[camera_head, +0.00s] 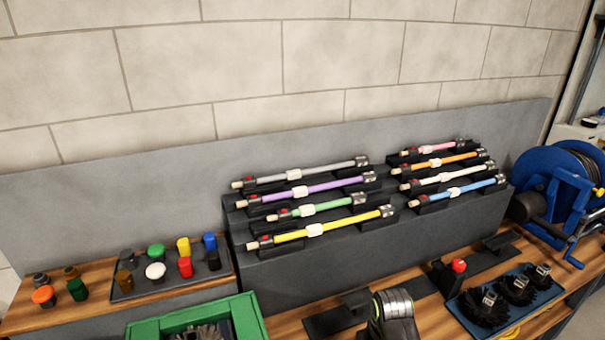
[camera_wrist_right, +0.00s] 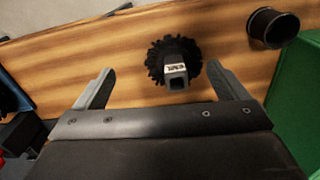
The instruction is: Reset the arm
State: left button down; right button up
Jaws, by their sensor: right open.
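My right gripper (camera_wrist_right: 160,70) is open and empty in the right wrist view, its two grey fingers spread wide. A round black brush (camera_wrist_right: 158,63) with a square grey hub and a white label stands on the wooden bench (camera_wrist_right: 75,55). It shows between and just beyond the fingertips; the gap in height cannot be told. There, several coloured rods, such as a yellow one (camera_head: 345,224), lie on a stepped dark rack (camera_head: 310,258).
A green bin (camera_head: 255,318) is at the front, a blue tray (camera_head: 535,300) of black brushes at right. A blue hose reel (camera_head: 555,190) stands at far right, coloured caps on a grey tray (camera_head: 135,290) at left.

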jog(key=s+d+f+m+t, duration=0.2)
jog(key=s+d, duration=0.6)
jog(key=s, duration=0.5)
jog(key=s+d+r+m+t+h, duration=0.1)
jog(key=s+d+r, duration=0.1)
jog(key=s+r, duration=0.35)
jog(key=s+d+r+m+t+h, duration=0.1)
jog(key=s+d+r, duration=0.1)
jog(key=s, duration=0.6)
notch_tip(320, 180, down, 31)
jog(key=d+g+b, duration=0.2)
jog(key=b, duration=0.3)
jog(key=s+a+f+g+y+b, duration=0.1)
jog(key=s+f+b, duration=0.2)
jog(key=s+f, duration=1.2)
notch_tip(320, 180, down, 4)
jog(key=shift+a+r, duration=0.2)
jog(key=shift+a, duration=0.05)
